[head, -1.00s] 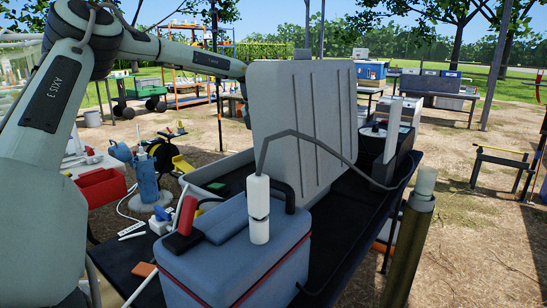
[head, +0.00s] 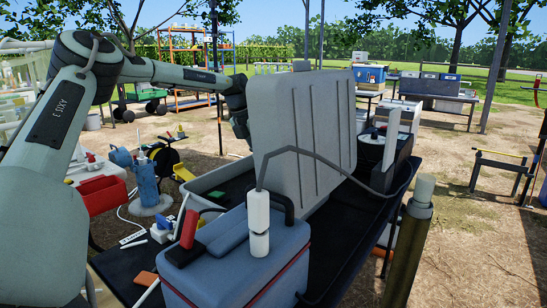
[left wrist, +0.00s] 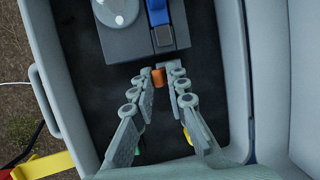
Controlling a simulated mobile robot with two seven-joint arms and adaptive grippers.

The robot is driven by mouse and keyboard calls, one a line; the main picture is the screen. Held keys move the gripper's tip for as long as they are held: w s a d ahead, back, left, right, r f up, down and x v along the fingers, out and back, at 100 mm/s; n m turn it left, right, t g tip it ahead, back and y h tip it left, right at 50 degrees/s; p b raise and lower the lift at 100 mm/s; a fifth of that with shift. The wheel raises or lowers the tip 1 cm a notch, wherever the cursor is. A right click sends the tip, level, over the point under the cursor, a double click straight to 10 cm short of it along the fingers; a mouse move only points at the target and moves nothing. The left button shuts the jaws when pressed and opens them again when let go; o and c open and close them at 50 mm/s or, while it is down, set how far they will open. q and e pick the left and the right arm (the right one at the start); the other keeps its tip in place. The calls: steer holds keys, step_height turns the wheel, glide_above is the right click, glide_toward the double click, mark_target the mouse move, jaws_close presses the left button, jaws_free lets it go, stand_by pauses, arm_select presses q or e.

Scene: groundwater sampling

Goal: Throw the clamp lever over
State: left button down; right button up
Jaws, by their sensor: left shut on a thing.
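My left gripper (left wrist: 160,82) has its two fingers closed on a small orange-brown piece (left wrist: 158,79), which looks like the end of the clamp lever. The piece sits at the near edge of a grey block (left wrist: 125,45). A clear round dome (left wrist: 115,10) and a blue part with a silver tip (left wrist: 161,22) are on that block. The rest of the lever is not clear. In the head view my left arm reaches behind an upright grey ribbed lid (head: 305,120), which hides the fingers. My right gripper is not in view.
The grey block lies in a dark-lined grey case (left wrist: 80,95) with raised walls. A blue cooler (head: 245,265) with a white cylinder (head: 258,222) and hose stands in front of the lid. A red bin (head: 102,193) is at the left.

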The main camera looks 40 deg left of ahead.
arm_select(q)
steer(key=shift+s+a+f, duration=0.2)
steer(key=shift+a+f, duration=0.15)
steer(key=shift+a, duration=0.4)
steer(key=shift+h, duration=0.3)
steer(key=c, duration=2.2)
jaws_free()
steer(key=a+f+b, duration=0.1)
steer(key=a+f+h+b, duration=0.1)
steer(key=shift+s+a+f+n+h, duration=0.2)
steer(key=shift+f+n+h, duration=0.1)
steer(key=shift+f, duration=0.05)
steer(key=shift+s+r, duration=0.1)
steer(key=shift+a, duration=0.1)
steer(key=o, duration=0.7)
steer(key=shift+c, duration=0.2)
